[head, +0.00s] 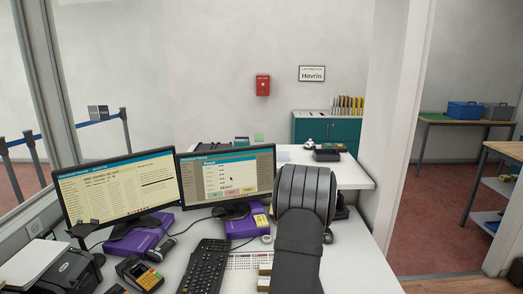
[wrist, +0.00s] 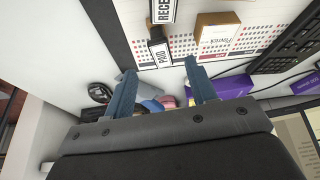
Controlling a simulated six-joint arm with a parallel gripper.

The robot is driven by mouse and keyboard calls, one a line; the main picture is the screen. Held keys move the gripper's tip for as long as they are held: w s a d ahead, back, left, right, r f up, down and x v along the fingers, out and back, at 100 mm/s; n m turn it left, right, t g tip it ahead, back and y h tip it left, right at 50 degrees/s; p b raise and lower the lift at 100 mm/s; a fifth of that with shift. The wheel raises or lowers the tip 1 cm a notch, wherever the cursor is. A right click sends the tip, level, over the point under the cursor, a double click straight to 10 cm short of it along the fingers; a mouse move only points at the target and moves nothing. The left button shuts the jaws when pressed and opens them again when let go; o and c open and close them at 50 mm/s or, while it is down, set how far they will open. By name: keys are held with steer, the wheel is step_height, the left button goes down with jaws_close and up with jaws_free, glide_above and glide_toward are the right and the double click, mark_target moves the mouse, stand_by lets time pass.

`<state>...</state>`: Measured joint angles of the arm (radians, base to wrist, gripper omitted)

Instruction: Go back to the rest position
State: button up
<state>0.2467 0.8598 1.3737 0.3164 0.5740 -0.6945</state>
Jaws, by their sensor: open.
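My gripper (wrist: 159,67) shows in the wrist view with its two blue-grey fingers apart and nothing between them. It hangs over the white counter, with the fingertips close in the picture to a stamp marked PAID (wrist: 160,52); I cannot tell the height gap. In the head view my dark arm rises at the lower middle and hides the gripper and part of the counter (head: 355,262). No marker of a rest position shows.
Two monitors (head: 118,190) (head: 228,178) stand on purple boxes to the left. A card terminal (head: 139,273) is at front left. Open air lies above the counter.

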steer(key=x, duration=1)
steer(key=shift+w+f, duration=0.15)
steer(key=shift+o, duration=0.5)
